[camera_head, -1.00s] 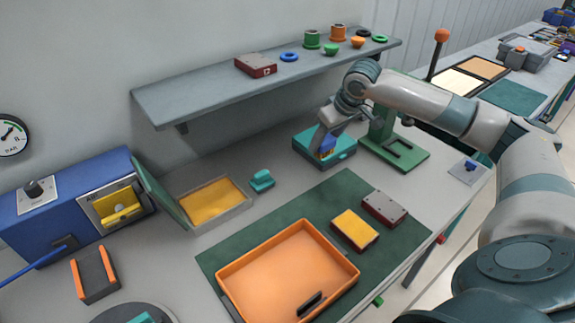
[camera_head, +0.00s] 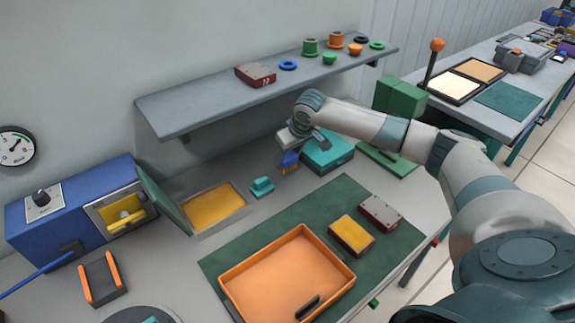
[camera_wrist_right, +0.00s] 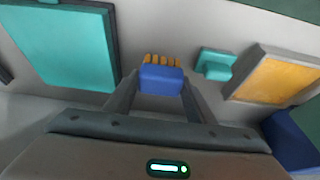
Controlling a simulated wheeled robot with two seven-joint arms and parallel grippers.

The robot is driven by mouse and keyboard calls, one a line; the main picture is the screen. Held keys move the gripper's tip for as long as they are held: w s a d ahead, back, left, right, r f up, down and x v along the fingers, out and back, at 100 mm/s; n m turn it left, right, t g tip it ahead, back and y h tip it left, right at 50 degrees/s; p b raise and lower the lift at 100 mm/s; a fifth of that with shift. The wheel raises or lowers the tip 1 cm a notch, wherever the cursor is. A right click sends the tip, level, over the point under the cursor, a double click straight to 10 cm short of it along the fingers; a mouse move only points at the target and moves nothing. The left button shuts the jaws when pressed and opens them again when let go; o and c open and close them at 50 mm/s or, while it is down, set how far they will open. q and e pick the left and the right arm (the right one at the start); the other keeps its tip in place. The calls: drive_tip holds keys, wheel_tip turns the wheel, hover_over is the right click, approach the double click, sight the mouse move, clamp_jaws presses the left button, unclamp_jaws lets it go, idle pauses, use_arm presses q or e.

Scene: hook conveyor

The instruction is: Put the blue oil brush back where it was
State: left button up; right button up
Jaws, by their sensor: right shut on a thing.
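My right gripper (camera_head: 292,149) is shut on the blue oil brush (camera_head: 289,162), left of the teal box. In the right wrist view the brush (camera_wrist_right: 161,79) is a blue block with orange bristles pointing away from the gripper (camera_wrist_right: 158,88). The fingers hold it from both sides. The teal box (camera_head: 328,152) stands on the bench beside the brush, and shows at upper left in the wrist view (camera_wrist_right: 68,45). A small teal holder (camera_head: 262,187) sits to the left, empty as far as I see. My left gripper is not in view.
A grey tray with a yellow pad (camera_head: 213,207) and a raised green lid lies left of the holder. An orange tray (camera_head: 252,262) and a yellow-topped block (camera_head: 352,236) lie on the green mat. A grey shelf (camera_head: 215,101) hangs above. A green stand (camera_head: 398,98) is at right.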

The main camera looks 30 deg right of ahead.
sight(288, 165)
drive_tip(key=shift+f+p, duration=0.9)
drive_tip(key=shift+f, duration=1.1)
drive_tip(key=shift+f, duration=0.15)
drive_tip(key=o, duration=0.9)
drive_tip(key=shift+r, duration=0.2)
drive_tip(key=shift+s+r, duration=0.2)
drive_tip(key=shift+r, duration=0.4)
drive_tip(key=b+v, duration=0.3)
drive_tip(key=v, duration=0.7)
drive_tip(key=shift+s+r, duration=0.15)
drive_tip(key=shift+r, duration=0.2)
